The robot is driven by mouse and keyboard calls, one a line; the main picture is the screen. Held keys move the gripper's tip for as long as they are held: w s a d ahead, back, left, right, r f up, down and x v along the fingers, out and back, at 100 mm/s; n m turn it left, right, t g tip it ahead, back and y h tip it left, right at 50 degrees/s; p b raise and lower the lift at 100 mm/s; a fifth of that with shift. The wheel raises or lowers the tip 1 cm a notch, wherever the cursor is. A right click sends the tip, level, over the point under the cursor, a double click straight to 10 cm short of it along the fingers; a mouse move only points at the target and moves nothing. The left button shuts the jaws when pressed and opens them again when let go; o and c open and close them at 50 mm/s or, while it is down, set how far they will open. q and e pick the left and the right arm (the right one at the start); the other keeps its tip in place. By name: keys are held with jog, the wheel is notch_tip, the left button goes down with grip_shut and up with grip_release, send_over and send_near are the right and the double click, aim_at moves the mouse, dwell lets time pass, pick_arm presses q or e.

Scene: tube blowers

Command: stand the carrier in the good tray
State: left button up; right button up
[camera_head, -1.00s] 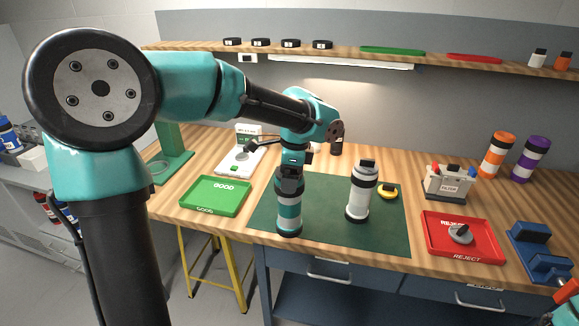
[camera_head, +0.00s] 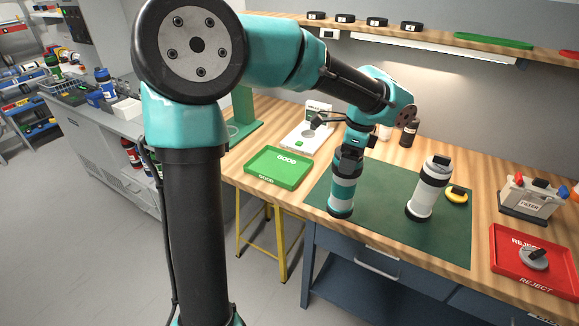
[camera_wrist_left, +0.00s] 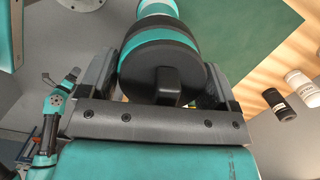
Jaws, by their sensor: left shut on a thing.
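My left gripper (camera_head: 350,152) is shut on a teal-and-white banded carrier (camera_head: 343,188) with black ends. It holds the carrier upright by its top, over the front left of the green mat (camera_head: 450,240); I cannot tell whether its base touches the mat. In the left wrist view the carrier's black end (camera_wrist_left: 160,72) sits between the two fingers (camera_wrist_left: 160,85). My right gripper is outside the head view; an arm at the left of the wrist view is too small to read.
A white carrier (camera_head: 430,187) with black ends stands on the mat, right of the held one. A yellow round object (camera_head: 457,196) lies behind it. A white device (camera_head: 305,138) stands behind the good tray. The red reject tray (camera_head: 520,275) holds a grey part (camera_head: 533,258).

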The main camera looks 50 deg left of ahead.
pick_arm(q)
jog(key=s+a, duration=0.3)
jog(key=a, duration=0.6)
jog(key=s+a, duration=0.3)
jog(key=a, duration=0.7)
jog(key=shift+s+r, duration=0.3)
jog(key=shift+r, duration=0.1)
jog(key=shift+w, duration=0.1)
jog(key=w+a+f, duration=0.1)
jog(key=w+a, duration=0.9)
jog(key=a, duration=0.2)
jog(key=shift+f, duration=0.25)
jog(key=shift+a, duration=0.1)
jog(key=shift+f, duration=1.85)
